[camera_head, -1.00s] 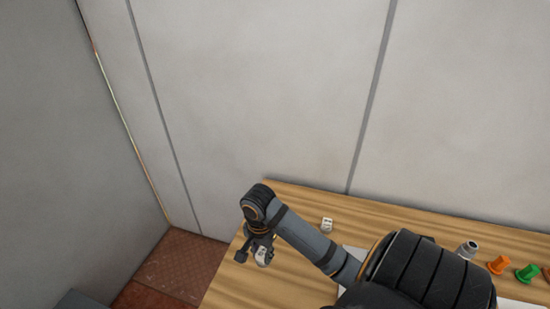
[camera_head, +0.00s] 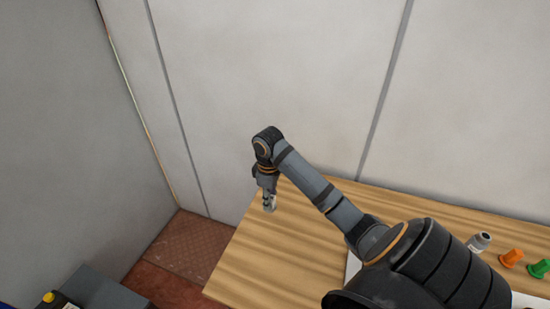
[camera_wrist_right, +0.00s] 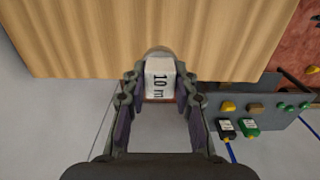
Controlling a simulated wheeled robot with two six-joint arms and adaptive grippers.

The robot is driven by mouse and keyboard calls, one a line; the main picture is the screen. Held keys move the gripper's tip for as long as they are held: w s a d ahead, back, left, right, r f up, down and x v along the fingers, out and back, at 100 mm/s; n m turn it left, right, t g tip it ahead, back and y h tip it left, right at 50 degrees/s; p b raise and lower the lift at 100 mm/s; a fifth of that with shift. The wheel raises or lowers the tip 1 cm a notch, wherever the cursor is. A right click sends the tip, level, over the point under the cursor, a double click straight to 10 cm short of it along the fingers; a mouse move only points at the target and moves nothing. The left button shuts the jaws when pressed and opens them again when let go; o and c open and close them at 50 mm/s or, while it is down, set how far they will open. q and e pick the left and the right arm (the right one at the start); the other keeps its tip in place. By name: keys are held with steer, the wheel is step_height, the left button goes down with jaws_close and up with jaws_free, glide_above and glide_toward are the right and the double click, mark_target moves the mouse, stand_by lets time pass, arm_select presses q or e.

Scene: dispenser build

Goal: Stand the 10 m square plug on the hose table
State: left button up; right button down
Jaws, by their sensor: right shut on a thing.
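My right gripper (camera_head: 268,200) is shut on the 10 m square plug (camera_wrist_right: 158,78), a white block with "10 m" printed on its face. The plug sits between the fingertips in the right wrist view. In the head view only a small pale part of the plug (camera_head: 270,204) shows below the fingers, near the far left corner of the wooden table (camera_head: 262,250). I cannot tell the gap between plug and tabletop. The right wrist view shows the table (camera_wrist_right: 90,35) behind the plug, with its edge close by. My left gripper is not in view.
A grey bottle-like piece (camera_head: 480,241), an orange plug (camera_head: 511,258) and a green plug (camera_head: 540,267) stand at the table's right. The wall (camera_head: 290,80) rises behind the table. A grey panel (camera_wrist_right: 270,112) with coloured connectors is in the wrist view. The table's left part looks clear.

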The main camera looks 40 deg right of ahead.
steer(key=w+d+f+b, duration=0.2)
steer(key=d, duration=0.1)
steer(key=w+d+f+b, duration=0.2)
steer(key=w+d+f, duration=0.1)
steer(key=w+d+f+b, duration=0.2)
steer(key=w+d+f, duration=0.1)
steer(key=shift+d+f, duration=0.15)
steer(key=shift+f, duration=0.05)
steer(key=shift+w+d+f, duration=0.2)
steer(key=shift+d+f, duration=0.1)
steer(key=shift+f, duration=0.2)
steer(key=shift+w+d+f, duration=0.1)
steer(key=shift+f, duration=1.6)
steer(key=shift+f, duration=0.1)
steer(key=c, duration=1.1)
jaws_free()
steer(key=shift+o, duration=0.2)
step_height(320, 180, up, 12)
